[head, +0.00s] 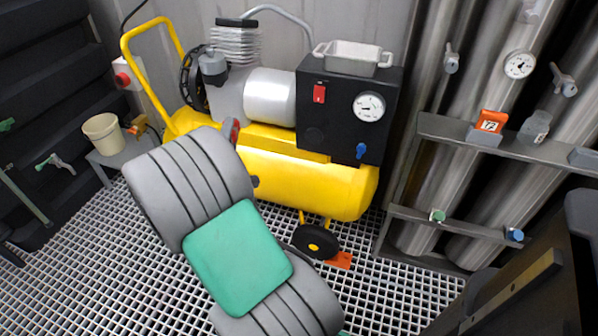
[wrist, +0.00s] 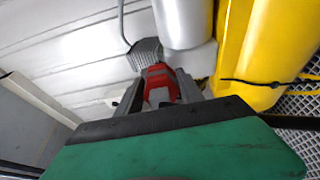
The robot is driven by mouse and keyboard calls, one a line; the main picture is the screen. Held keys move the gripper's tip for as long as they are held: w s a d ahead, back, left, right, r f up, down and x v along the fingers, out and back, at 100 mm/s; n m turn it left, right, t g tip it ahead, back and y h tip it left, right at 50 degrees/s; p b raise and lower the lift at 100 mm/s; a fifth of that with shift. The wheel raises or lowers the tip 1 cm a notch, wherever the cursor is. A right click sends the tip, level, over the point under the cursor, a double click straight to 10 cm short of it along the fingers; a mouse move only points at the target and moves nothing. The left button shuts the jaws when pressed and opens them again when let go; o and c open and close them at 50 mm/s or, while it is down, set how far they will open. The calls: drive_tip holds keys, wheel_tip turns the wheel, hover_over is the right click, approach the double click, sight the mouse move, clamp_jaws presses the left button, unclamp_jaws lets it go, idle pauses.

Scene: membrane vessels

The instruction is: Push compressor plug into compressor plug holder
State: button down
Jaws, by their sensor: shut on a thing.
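The compressor plug (wrist: 160,78), red with a grey part, sits between the two grey fingers of my gripper (wrist: 160,92) in the wrist view. My gripper is shut on it. In the head view my arm hides most of the gripper; a small red and grey piece (head: 234,131) shows just past the arm, in front of the yellow compressor (head: 300,180). A white wall box with a round red front (head: 122,77) is at the upper left; I cannot tell whether it is the plug holder. In the wrist view the gripper hides what lies directly behind the plug.
A small grey table (head: 112,155) with a cream bucket (head: 103,133) stands left of the compressor. A grey rack (head: 505,146) with gauges and tall metal vessels (head: 440,150) stands at the right. Open grating floor (head: 100,260) lies in front.

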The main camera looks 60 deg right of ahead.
drive_tip(key=s+d+f+m+g+h+b, duration=0.2)
drive_tip(key=s+d+f+m+g+b, duration=0.3)
drive_tip(key=s+d+f, duration=0.9)
drive_tip(key=shift+n+g, duration=0.4)
drive_tip(key=shift+n, duration=0.2)
drive_tip(key=shift+s+d+r+p, duration=0.1)
drive_tip(key=shift+d+r+p, duration=0.1)
drive_tip(key=shift+d+p, duration=0.45)
drive_tip(key=shift+d+r+p, duration=0.2)
drive_tip(key=shift+d+p, duration=0.1)
drive_tip(key=shift+d, duration=0.6)
drive_tip(key=shift+s+d+r+p, duration=0.1)
drive_tip(key=shift+d+r+p, duration=0.1)
drive_tip(key=shift+d+p, duration=0.45)
drive_tip(key=shift+d, duration=0.5)
drive_tip(key=c, duration=0.8)
unclamp_jaws()
drive_tip(key=shift+a, duration=0.1)
